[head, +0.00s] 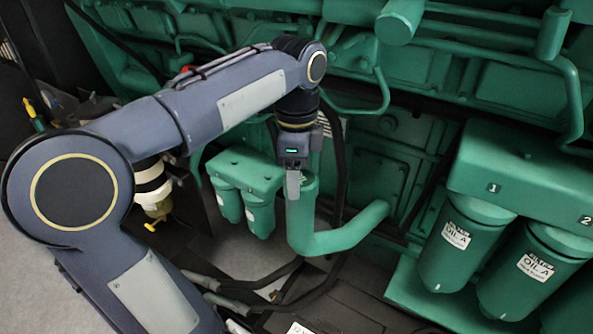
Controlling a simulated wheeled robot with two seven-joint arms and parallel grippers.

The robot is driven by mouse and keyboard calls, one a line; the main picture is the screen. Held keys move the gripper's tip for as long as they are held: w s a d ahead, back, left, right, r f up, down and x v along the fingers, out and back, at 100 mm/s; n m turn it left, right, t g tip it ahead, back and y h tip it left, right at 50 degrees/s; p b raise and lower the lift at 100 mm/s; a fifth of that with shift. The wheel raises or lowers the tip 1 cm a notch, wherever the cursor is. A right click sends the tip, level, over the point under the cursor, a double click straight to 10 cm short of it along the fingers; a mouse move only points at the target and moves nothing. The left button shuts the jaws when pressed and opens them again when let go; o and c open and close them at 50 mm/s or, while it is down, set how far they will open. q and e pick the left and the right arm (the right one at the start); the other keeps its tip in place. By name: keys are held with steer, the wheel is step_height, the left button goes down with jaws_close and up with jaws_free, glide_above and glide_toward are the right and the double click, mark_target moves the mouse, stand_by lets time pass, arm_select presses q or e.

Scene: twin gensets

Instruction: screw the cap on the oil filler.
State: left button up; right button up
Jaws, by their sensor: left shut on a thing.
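The oil filler (308,228) is a green pipe that rises from a bend in front of the engine, with its upright mouth near the middle of the head view. My left gripper (293,188) points down at the top of this pipe. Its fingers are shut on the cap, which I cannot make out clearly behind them. Whether the cap touches the filler mouth or sits just in front of or above it, I cannot tell. My right gripper is not in view.
Green oil filters (461,243) hang under a numbered housing (530,175) at the right. Smaller green filters (260,216) hang just left of the filler. Black hoses (250,284) run low in front. The green engine block (385,165) fills the background.

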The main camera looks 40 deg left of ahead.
arm_select(q)
steer(key=shift+f, duration=0.35)
stand_by(1.1)
steer(key=shift+r+m+p, duration=0.1)
steer(key=shift+m+p, duration=0.35)
steer(key=shift+m, duration=1.05)
steer(key=o, duration=1.2)
step_height(320, 180, up, 8)
steer(key=shift+f, duration=0.2)
